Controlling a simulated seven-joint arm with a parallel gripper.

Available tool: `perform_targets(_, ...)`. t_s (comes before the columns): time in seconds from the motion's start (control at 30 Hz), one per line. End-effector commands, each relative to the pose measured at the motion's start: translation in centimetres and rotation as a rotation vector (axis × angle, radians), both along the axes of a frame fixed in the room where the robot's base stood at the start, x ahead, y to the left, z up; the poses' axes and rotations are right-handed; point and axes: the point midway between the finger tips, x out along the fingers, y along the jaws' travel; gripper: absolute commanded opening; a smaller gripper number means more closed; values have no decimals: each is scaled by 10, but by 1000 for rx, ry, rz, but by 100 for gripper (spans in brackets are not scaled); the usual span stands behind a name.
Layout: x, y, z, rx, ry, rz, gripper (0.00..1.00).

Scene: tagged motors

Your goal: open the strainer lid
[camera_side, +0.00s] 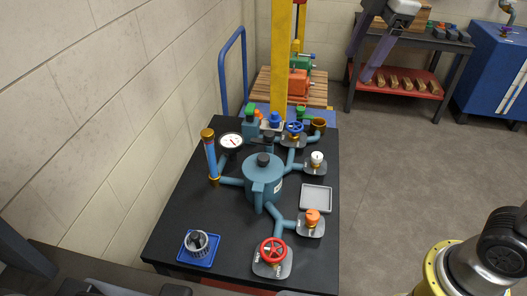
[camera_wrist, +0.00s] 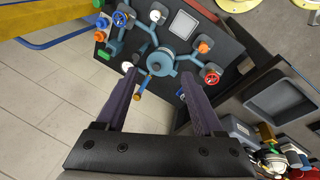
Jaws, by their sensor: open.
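The strainer (camera_side: 262,188) is a round teal vessel in the middle of the dark bench, joined to teal pipes. Its flat lid (camera_side: 257,168) with a black knob (camera_side: 263,159) lies on top and looks shut. In the wrist view the lid (camera_wrist: 160,61) appears between my fingertips, well beyond them. My gripper (camera_wrist: 160,75) is open and empty, its two purple fingers spread apart. In the side view my gripper (camera_side: 361,66) is at the upper right, raised and clear of the bench, away from the strainer.
A red handwheel (camera_side: 272,252), orange knob (camera_side: 312,216), white knob (camera_side: 316,157) and blue handwheel (camera_side: 295,128) surround the strainer. A gauge (camera_side: 231,141) and sight tube (camera_side: 211,158) stand left. A grey tray (camera_side: 316,187) is empty. A blue tray (camera_side: 212,255) holds a mesh basket (camera_side: 196,243).

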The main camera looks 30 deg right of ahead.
Motion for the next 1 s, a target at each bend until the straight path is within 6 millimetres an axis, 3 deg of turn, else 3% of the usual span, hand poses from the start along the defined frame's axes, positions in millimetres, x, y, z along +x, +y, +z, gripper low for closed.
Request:
perform_targets(0.03,21,11,-6,-15,28,60,69)
perform_targets(0.2,77,48,-32,-55,104,226,69)
perform_targets(0.4,122,92,-83,-77,186,319,69)
perform_targets(0.57,132,112,-121,-90,249,349,69)
perform_targets(0.7,131,119,-136,-95,273,363,69)
perform_targets(0.87,130,119,-152,-96,274,363,69)
perform_targets(1.0,129,119,-179,-96,276,362,69)
